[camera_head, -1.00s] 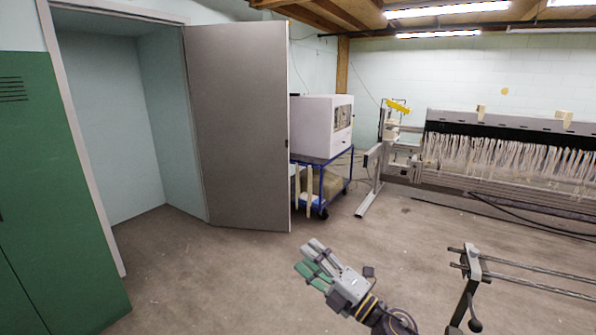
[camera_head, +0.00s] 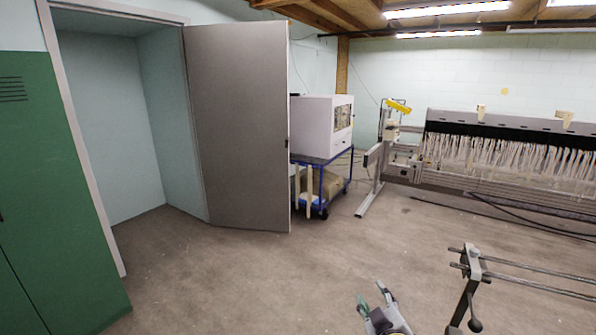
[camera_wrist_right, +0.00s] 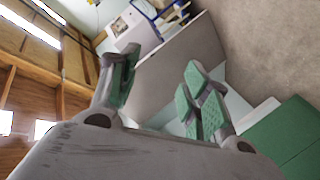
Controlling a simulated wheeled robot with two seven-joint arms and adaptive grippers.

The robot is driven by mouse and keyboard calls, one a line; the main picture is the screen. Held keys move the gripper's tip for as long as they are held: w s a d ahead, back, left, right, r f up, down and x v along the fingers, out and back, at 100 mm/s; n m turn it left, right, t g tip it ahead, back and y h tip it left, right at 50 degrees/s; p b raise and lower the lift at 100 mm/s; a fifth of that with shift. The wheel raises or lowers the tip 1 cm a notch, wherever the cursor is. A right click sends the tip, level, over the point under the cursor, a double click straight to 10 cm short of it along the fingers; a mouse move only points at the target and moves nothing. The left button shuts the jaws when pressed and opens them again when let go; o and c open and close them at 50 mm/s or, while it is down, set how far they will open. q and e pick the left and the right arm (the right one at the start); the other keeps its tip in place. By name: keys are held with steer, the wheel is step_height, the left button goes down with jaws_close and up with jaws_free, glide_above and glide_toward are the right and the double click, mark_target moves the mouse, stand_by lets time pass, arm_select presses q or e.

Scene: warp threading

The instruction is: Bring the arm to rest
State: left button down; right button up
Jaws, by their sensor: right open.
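My right gripper (camera_head: 375,300) shows at the bottom edge of the head view, right of the middle. Its fingers point up in the picture, and the arm behind it is out of view below. In the right wrist view my right gripper (camera_wrist_right: 160,92) has its green-padded fingers spread apart, with nothing between them. It is open and empty, over bare floor. My left gripper is not in view.
A metal stand with two rods (camera_head: 475,275) is close on the right of my right gripper. A blue cart (camera_head: 323,180) carries a white machine (camera_head: 321,127). A loom (camera_head: 510,150) stands at right. A grey door (camera_head: 240,130) stands open. The middle floor is clear.

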steer(key=s+d+f+m+g, duration=0.1)
steer(key=s+f+m+g, duration=0.2)
steer(key=s+f+g, duration=0.6)
steer(key=s+d+f+m+g, duration=0.25)
steer(key=s+f, duration=0.45)
steer(key=s, duration=0.6)
step_height(320, 180, down, 32)
steer(key=s+g, duration=0.1)
steer(key=s, duration=0.1)
steer(key=s+d+f+g, duration=0.1)
steer(key=s+d+f, duration=0.1)
steer(key=s+f, duration=0.8)
steer(key=s+d+f, duration=0.1)
steer(key=s+f, duration=0.9)
steer(key=s, duration=0.3)
steer(key=shift+d+f+n+g, duration=0.35)
steer(key=shift+f, duration=0.05)
